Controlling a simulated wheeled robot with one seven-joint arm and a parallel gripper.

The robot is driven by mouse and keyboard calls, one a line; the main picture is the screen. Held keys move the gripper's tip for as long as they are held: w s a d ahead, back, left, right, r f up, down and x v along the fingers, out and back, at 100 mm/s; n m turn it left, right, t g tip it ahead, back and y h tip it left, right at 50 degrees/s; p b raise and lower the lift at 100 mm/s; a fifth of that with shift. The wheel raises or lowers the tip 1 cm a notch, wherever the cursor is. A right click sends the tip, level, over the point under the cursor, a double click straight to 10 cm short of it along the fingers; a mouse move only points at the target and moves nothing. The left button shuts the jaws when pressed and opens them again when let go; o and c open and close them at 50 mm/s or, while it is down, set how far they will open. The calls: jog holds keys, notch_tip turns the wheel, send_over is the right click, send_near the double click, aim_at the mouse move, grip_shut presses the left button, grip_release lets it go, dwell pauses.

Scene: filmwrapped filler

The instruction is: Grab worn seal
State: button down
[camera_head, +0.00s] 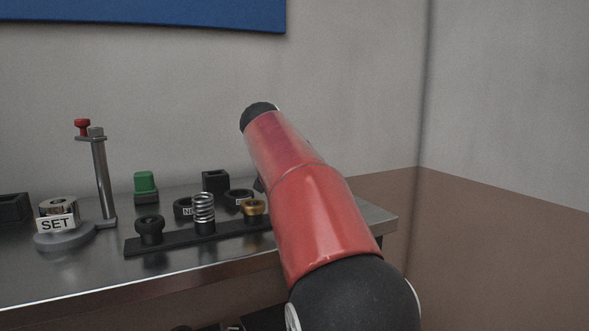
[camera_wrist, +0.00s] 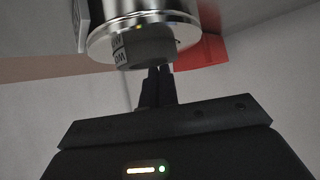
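In the wrist view, a dark grey ring (camera_wrist: 148,50) with a small white tag sits at the end face of a shiny metal cylinder (camera_wrist: 130,20). The tag's writing appears inverted and is too blurred to read surely; the ring may be the worn seal. My gripper (camera_wrist: 159,70) has two dark fingers, close together, with their tips at the ring's lower edge in the picture. I cannot tell whether they touch it or grip it. In the head view, my red arm hides the gripper and the cylinder.
On the metal bench (camera_head: 210,262) stand a black strip (camera_head: 180,243) holding a black knob, a spring (camera_head: 204,207) and a brass piece (camera_head: 254,208). Behind it lie a tagged black ring (camera_head: 183,206) and another ring (camera_head: 238,196). A post (camera_head: 103,180) and SET block (camera_head: 57,213) stand left.

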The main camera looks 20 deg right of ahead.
jog(key=s+a+b, duration=0.1)
jog(key=s+a+f, duration=0.1)
jog(key=s+a, duration=0.1)
jog(key=shift+a+b, duration=0.15)
jog(key=shift+b, duration=0.2)
